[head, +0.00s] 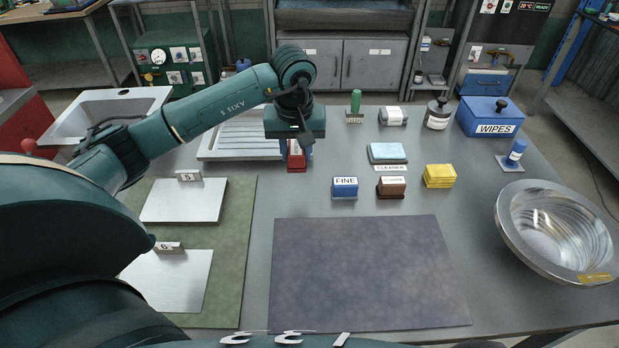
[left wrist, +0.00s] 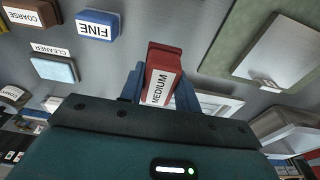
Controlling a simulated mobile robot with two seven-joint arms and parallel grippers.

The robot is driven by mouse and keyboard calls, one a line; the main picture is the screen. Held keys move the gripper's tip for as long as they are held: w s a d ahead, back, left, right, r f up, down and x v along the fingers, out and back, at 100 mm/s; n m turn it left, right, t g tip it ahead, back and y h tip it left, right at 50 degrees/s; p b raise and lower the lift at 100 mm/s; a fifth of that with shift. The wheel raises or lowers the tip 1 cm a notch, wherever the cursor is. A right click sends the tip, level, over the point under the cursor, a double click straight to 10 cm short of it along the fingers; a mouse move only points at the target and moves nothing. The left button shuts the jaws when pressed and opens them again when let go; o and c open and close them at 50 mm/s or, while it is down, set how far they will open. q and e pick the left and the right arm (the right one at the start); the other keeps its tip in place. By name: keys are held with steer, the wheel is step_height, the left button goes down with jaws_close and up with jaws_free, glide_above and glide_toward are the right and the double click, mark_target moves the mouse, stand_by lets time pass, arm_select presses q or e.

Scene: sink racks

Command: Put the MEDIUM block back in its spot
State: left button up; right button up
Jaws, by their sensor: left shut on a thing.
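The red MEDIUM block (head: 297,161) is between the fingers of my left gripper (head: 300,146). Its white MEDIUM label faces the camera in the left wrist view (left wrist: 164,66), where the blue fingers (left wrist: 160,92) are shut on its two sides. In the head view it is behind and left of the blue FINE block (head: 345,188), beside the right end of the ribbed drainboard. Whether it touches the table cannot be told. The brown COARSE block (head: 391,187) stands right of FINE with a small gap. My right gripper is not in view.
A light blue CLEANER sponge (head: 388,153) and yellow sponges (head: 439,176) are near the blocks. A green brush (head: 355,107), bottle (head: 437,114), blue WIPES box (head: 490,117) and steel bowl (head: 558,232) stand farther out. The dark mat (head: 365,272) is bare.

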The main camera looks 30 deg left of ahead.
arm_select(q)
glide_above(297, 194)
steer(key=f, duration=0.5)
steer(key=shift+s+d+f+p, duration=0.2)
steer(key=shift+s+p, duration=0.1)
steer(key=shift+p, duration=0.05)
step_height(297, 194, down, 4)
steer(key=shift+r, duration=0.2)
steer(key=shift+w+f, duration=0.1)
steer(key=shift+f, duration=0.2)
steer(key=shift+f, duration=0.1)
steer(key=shift+f, duration=0.15)
steer(key=o, duration=1)
